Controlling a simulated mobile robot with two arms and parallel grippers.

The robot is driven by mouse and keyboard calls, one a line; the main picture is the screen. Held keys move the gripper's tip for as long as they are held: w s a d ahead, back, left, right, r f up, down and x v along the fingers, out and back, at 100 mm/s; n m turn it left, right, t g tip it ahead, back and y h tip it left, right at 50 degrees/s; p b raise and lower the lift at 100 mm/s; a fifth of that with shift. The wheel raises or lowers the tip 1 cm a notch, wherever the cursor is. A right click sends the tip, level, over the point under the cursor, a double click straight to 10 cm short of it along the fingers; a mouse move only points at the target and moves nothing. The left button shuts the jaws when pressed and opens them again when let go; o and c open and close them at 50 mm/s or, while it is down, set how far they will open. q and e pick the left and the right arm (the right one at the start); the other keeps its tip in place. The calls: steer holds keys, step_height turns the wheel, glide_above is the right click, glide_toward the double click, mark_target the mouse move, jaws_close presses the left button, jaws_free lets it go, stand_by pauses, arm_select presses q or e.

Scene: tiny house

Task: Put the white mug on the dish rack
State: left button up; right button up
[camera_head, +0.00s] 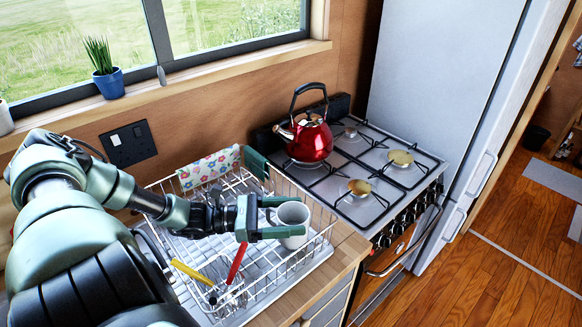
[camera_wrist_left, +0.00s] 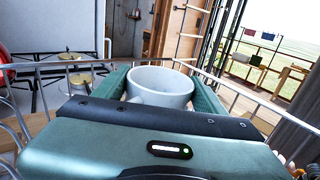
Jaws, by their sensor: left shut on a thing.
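The white mug (camera_head: 293,221) is upright between the fingers of my left gripper (camera_head: 283,216), which is shut on it. It is over the right part of the wire dish rack (camera_head: 318,236), inside the rack's outline. I cannot tell whether its base touches the rack floor. In the left wrist view the mug (camera_wrist_left: 160,84) shows its open rim between the two green fingers (camera_wrist_left: 160,88), with rack wires around it. My right gripper is not in view.
The rack holds a yellow-handled utensil (camera_head: 192,273), a red-handled one (camera_head: 237,263) and a flowered cloth (camera_head: 209,167). A red kettle (camera_head: 308,139) stands on the stove (camera_head: 372,205) to the right. A blue plant pot (camera_head: 109,83) sits on the windowsill.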

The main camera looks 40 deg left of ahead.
arm_select(q)
steer(key=shift+f, duration=0.25)
steer(key=o, duration=2.1)
steer(key=shift+s+d, duration=0.1)
steer(key=shift+f, duration=0.1)
steer(key=shift+f, duration=0.1)
step_height(320, 180, up, 21)
steer(key=b, duration=0.1)
steer(key=shift+f, duration=0.15)
